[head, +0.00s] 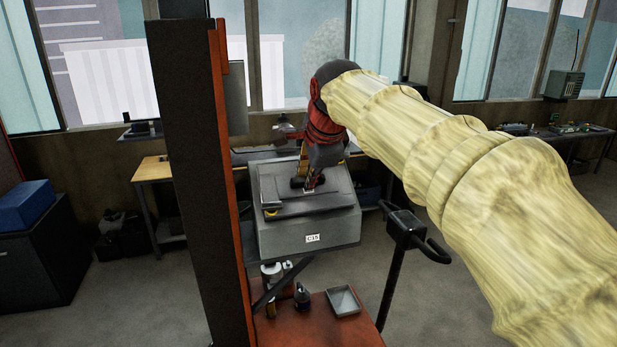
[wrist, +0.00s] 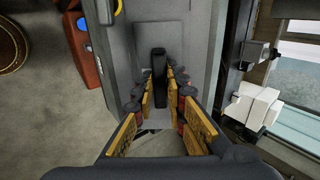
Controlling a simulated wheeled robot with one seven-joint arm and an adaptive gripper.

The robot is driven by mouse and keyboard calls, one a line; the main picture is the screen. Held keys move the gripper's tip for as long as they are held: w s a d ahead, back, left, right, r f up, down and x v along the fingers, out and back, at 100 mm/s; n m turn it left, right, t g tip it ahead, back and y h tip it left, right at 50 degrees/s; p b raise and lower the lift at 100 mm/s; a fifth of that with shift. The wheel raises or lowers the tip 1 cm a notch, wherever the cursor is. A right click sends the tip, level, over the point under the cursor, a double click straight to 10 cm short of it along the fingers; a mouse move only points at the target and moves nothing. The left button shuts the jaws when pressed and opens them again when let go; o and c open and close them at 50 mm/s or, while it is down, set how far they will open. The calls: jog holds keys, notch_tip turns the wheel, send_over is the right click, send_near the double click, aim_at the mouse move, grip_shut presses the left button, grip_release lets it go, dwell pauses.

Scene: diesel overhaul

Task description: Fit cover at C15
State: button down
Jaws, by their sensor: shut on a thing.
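A grey box (head: 305,232) with a white label reading C15 (head: 312,238) stands in the middle of the head view. A flat grey cover (head: 275,196) lies at its sloping top; I cannot tell whether it is fully seated. A black upright handle (wrist: 159,65) rises from the cover, which is also seen in the wrist view (wrist: 178,32). My gripper (head: 308,178) comes down from above, with its orange-padded fingers (wrist: 159,88) on both sides of the handle. It is shut on the handle. Yellow parts show at the box's edge (head: 270,212).
A dark post with an orange edge (head: 190,170) stands close left of the box. A red bench (head: 320,325) below carries a metal tray (head: 343,301) and small bottles (head: 301,296). A black bar with a handle (head: 402,240) stands to the right. Open floor lies at left.

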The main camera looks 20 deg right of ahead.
jog(key=shift+r, duration=0.1)
jog(key=c, duration=1.8)
grip_release()
jog(key=shift+o, duration=0.4)
jog(key=v, duration=1.2)
